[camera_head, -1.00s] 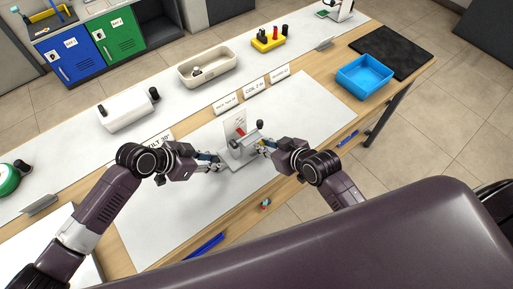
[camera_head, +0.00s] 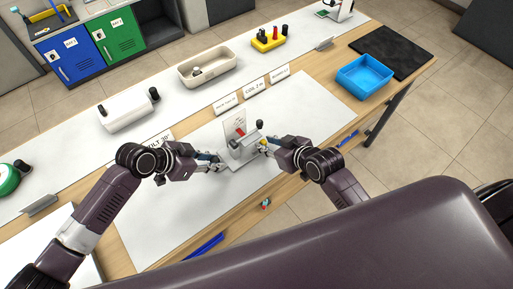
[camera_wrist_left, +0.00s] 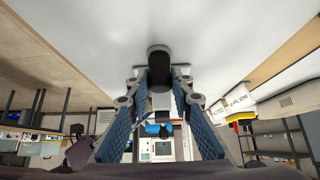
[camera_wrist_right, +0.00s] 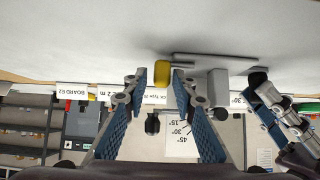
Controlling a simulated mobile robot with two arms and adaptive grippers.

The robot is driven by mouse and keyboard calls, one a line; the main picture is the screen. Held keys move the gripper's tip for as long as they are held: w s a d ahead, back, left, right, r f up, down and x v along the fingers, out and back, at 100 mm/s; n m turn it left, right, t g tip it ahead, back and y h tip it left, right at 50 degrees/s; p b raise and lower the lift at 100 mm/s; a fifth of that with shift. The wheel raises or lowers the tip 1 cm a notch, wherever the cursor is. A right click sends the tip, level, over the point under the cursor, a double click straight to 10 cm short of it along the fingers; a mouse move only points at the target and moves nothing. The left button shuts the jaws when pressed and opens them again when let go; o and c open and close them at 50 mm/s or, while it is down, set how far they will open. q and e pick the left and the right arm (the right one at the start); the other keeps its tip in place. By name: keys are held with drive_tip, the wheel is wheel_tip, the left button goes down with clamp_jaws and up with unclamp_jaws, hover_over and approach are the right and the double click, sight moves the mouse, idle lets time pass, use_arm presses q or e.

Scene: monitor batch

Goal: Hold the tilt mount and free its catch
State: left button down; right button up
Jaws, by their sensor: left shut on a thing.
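The light grey tilt mount (camera_head: 240,150) stands on the white work mat, with a red part (camera_head: 240,131) and a marked plate behind it. My left gripper (camera_head: 219,163) is shut at the mount's left side. In the left wrist view, its fingertips close on a dark rounded handle (camera_wrist_left: 158,66). My right gripper (camera_head: 263,148) is at the mount's right side. In the right wrist view, its fingers (camera_wrist_right: 161,84) are apart, with the yellow catch (camera_wrist_right: 162,73) between or just beyond the tips. The grey mount body (camera_wrist_right: 217,88) shows beside the right finger.
Behind the mat stand label cards (camera_head: 253,89), a cream tray (camera_head: 207,66) and a white box (camera_head: 128,109) with dark knobs. A blue bin (camera_head: 365,76) is at the right. The mat (camera_head: 180,215) is clear in front of the mount.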

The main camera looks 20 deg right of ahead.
drive_tip(key=shift+o, duration=0.9)
drive_tip(key=shift+a, duration=0.1)
drive_tip(key=v, duration=1.2)
use_arm(q)
drive_tip(key=c, duration=1.6)
unclamp_jaws()
drive_tip(key=v, duration=1.2)
